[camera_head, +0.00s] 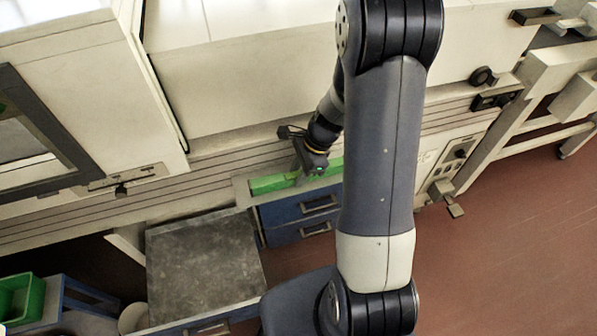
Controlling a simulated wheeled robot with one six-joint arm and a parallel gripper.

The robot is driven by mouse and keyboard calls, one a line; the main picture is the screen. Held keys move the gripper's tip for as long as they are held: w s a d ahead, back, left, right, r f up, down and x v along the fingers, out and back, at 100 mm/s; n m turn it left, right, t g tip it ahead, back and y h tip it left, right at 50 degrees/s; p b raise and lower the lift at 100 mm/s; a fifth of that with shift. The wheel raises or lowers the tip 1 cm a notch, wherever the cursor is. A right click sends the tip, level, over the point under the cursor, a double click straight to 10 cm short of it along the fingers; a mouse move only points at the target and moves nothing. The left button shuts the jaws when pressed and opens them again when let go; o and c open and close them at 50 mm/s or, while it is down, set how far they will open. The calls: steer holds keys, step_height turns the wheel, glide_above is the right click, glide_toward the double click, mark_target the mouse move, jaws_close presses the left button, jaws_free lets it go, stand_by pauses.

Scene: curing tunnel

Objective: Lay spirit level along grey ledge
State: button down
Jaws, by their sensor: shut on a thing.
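The green spirit level (268,184) lies lengthwise over a narrow grey ledge (242,193) above the blue drawers. My gripper (309,170) is shut on the spirit level near the middle of its visible length. My arm hides the right part of the level and ledge. I cannot tell from this view whether the level touches the ledge or is held just above it.
Blue drawers (295,209) stand below the ledge. A dark grey worktop (203,265) is at the lower left, and a green bin (22,299) is in the corner. The cream machine (240,90) rises behind. Red floor (500,250) is open at right.

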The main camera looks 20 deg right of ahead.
steer(key=shift+f, duration=0.25)
steer(key=c, duration=1.1)
jaws_free()
steer(key=shift+r, duration=0.1)
steer(key=shift+o, duration=0.2)
steer(key=v, duration=1.2)
steer(key=shift+r, duration=0.15)
